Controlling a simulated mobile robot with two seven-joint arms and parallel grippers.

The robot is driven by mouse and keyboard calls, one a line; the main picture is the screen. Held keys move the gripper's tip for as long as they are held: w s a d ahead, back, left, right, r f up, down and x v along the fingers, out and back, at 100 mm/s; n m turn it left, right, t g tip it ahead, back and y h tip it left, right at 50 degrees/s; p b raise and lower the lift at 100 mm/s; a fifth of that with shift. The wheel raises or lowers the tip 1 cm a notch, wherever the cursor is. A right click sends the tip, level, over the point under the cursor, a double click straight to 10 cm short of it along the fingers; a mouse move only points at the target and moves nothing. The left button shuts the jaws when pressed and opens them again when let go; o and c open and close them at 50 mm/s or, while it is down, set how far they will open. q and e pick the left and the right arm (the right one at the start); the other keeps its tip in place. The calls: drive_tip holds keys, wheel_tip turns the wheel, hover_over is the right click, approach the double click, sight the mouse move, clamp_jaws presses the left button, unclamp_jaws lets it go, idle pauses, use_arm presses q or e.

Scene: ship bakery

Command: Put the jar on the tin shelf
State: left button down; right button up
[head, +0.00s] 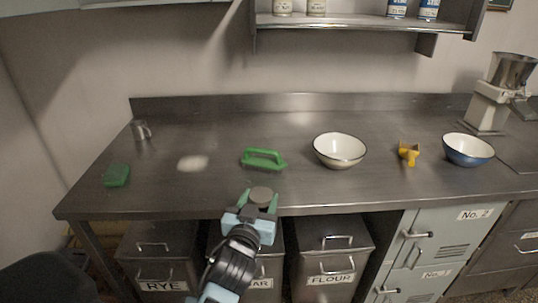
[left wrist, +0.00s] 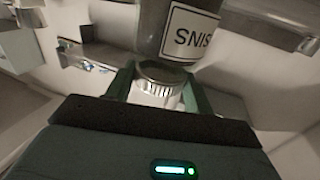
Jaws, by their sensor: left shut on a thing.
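My left gripper (head: 259,200) is over the counter's front edge, in front of the green-handled brush. It is shut on the jar (head: 262,193), which shows in the head view as a grey round top between the green fingers. In the left wrist view the jar (left wrist: 178,32) is dark with a white label, partly cut off, and the fingers grip its ribbed pale end. The tin shelf (head: 360,22) is on the wall above the counter, with two pale tins (head: 300,7) at left and two blue-and-white tins (head: 412,9) at right. My right gripper is not in view.
The steel counter (head: 230,125) holds a green sponge (head: 117,176), metal cup (head: 141,130), green brush (head: 264,160), white bowl (head: 340,150), yellow scoop (head: 409,153), blue bowl (head: 468,150) and grinder (head: 495,98). The shelf's middle is bare between the tins. Labelled bins stand below.

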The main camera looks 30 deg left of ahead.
use_arm(q)
drive_tip(key=s+d+f+m+h, duration=0.1)
drive_tip(key=s+d+h, duration=0.1)
drive_tip(key=s, duration=0.5)
drive_tip(key=s+d+f+m+h, duration=0.1)
drive_tip(key=s+d, duration=0.1)
drive_tip(key=s, duration=0.5)
drive_tip(key=shift+h, duration=0.4)
drive_tip(key=shift+w+d, duration=0.1)
